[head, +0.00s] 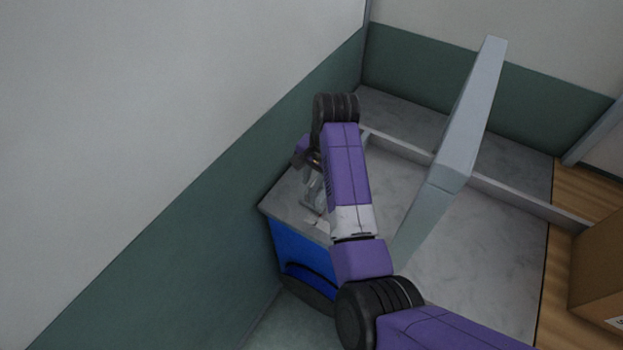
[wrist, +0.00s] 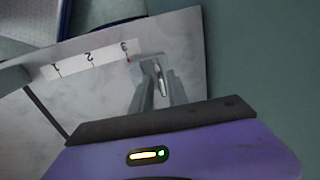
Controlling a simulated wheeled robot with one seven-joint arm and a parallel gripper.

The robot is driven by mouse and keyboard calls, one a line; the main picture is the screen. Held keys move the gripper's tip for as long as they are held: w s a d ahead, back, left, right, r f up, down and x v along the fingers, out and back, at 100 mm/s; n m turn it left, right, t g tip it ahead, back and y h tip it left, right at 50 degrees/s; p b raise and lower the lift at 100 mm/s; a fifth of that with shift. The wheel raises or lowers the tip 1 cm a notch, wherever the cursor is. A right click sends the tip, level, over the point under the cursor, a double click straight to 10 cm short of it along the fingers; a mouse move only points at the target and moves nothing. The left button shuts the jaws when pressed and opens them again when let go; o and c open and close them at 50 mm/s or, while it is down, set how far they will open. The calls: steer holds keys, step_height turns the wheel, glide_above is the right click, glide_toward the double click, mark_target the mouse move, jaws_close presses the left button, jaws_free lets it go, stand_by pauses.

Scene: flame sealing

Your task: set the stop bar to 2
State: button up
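A white scale strip (wrist: 92,59) marked 1, 2 and 3 lies on the grey marbled worktop (wrist: 100,105) in the wrist view. A small red mark shows at the 3 end. My gripper (wrist: 150,66) is just beside the 3, past the end of the strip. Its fingers are a short way apart, with a small pale piece between them; whether they grip it is unclear. In the head view my gripper (head: 314,200) is low over the worktop's near left corner, partly behind my arm. I cannot clearly pick out the stop bar; fingers may hide part of it.
A grey rail (head: 510,195) crosses the worktop (head: 485,255). A tall pale grey beam (head: 468,125) rises beside my arm. A blue cabinet front (head: 303,250) is below the corner, a green and white wall close at left. A cardboard box (head: 600,265) stands right.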

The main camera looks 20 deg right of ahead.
steer(key=shift+a+f, duration=0.1)
steer(key=shift+f, duration=0.65)
jaws_close()
stand_by(0.9)
